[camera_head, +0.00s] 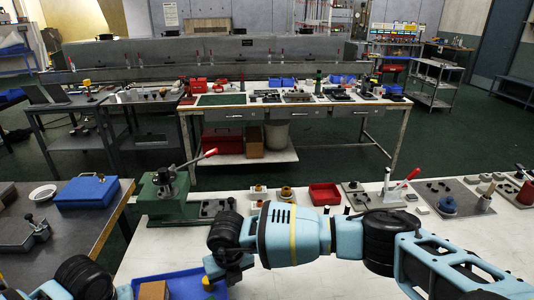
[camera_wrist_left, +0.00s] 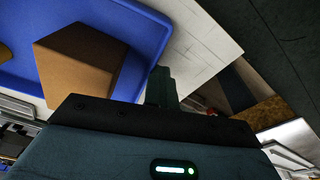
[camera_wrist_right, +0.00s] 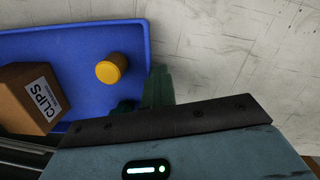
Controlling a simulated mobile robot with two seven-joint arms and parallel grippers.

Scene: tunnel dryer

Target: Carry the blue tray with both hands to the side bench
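The blue tray (camera_head: 184,279) lies on the white worktop at the bottom of the head view, partly cut off and partly covered by my arms. A brown box (camera_head: 153,291) labelled CLIPS (camera_wrist_right: 27,97) and a yellow round piece (camera_wrist_right: 112,68) are in it. My right gripper (camera_wrist_right: 143,96) is at the tray's rim, with one finger over the edge and the other seemingly inside. My left gripper (camera_wrist_left: 163,88) has a finger close outside the tray's rim (camera_wrist_left: 160,45); its other finger is hidden. Whether either grips the rim is unclear. The dark side bench (camera_head: 50,245) is at left.
The side bench holds a closed blue case (camera_head: 88,191), a white bowl (camera_head: 43,193) and a metal fixture (camera_head: 37,229). A green lever press (camera_head: 167,190) and a red bin (camera_head: 325,194) stand along the worktop's far edge. The bench's middle looks fairly clear.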

